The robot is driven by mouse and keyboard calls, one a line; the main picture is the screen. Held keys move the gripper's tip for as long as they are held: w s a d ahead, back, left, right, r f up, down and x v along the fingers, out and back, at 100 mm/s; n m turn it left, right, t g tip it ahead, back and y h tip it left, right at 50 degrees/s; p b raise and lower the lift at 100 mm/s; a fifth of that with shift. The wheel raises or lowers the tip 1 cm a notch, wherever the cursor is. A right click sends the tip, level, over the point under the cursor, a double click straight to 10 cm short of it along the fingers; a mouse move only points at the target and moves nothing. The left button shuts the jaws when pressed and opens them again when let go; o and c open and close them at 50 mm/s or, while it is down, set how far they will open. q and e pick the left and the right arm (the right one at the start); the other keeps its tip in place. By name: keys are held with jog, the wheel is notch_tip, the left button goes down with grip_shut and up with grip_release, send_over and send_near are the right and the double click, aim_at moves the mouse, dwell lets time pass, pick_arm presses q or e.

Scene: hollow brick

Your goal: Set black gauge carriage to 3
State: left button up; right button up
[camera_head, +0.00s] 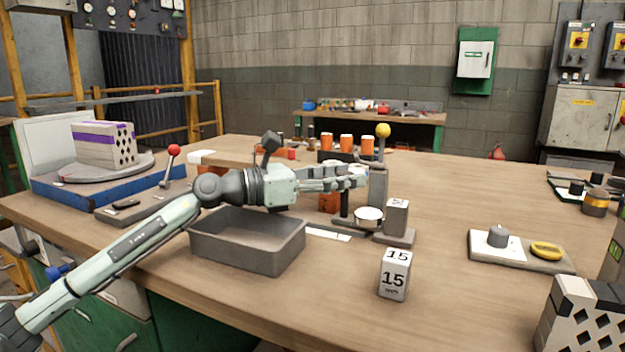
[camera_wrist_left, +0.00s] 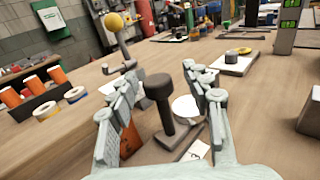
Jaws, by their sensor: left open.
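My left gripper (camera_head: 345,178) reaches in from the left above the bench, over a small fixture with a grey base. In the left wrist view its fingers (camera_wrist_left: 161,76) are open and spread either side of a dark post with a round black knob (camera_wrist_left: 158,86), apparently the black gauge carriage. The post also shows below the fingers in the head view (camera_head: 344,206). A white round dial or dish (camera_head: 368,214) sits beside it. A white card marked 3 (camera_wrist_left: 196,152) lies near the post's foot. The carriage's exact setting cannot be read. My right gripper is not seen.
A yellow-ball lever (camera_head: 382,131) stands close behind the fingers. A grey tray (camera_head: 248,240) sits below my left arm. A block marked 15 (camera_head: 395,274) stands in front. Orange cylinders (camera_head: 346,142) stand behind.

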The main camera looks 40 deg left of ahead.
pick_arm(q)
jog(key=v, duration=1.1)
jog(key=shift+d, duration=0.15)
